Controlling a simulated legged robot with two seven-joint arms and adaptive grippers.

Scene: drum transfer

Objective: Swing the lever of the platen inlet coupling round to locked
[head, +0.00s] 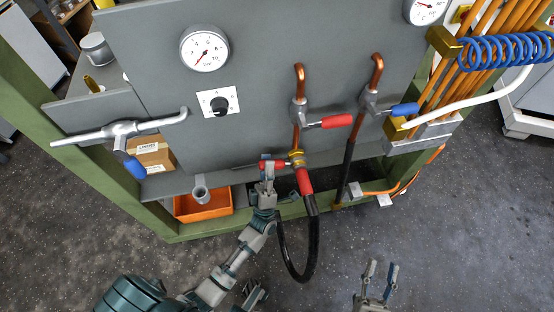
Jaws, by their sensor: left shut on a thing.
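The platen inlet coupling is a brass fitting (296,157) at the lower end of a copper pipe on the grey panel. A red-sleeved black hose (305,182) hangs from it. Its red lever (280,164) points left from the fitting. My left gripper (267,168) reaches up from below and is shut on the red lever, left of the fitting; its fingers hide part of the lever. My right gripper (380,270) is at the lower right, away from the panel, with its fingers apart and empty.
A red-handled valve (335,121) sits above the coupling, and a blue-handled valve (404,109) to its right. The black hose (302,275) loops below the panel. An orange bin (204,209) stands at the lower left. Floor around my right gripper is clear.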

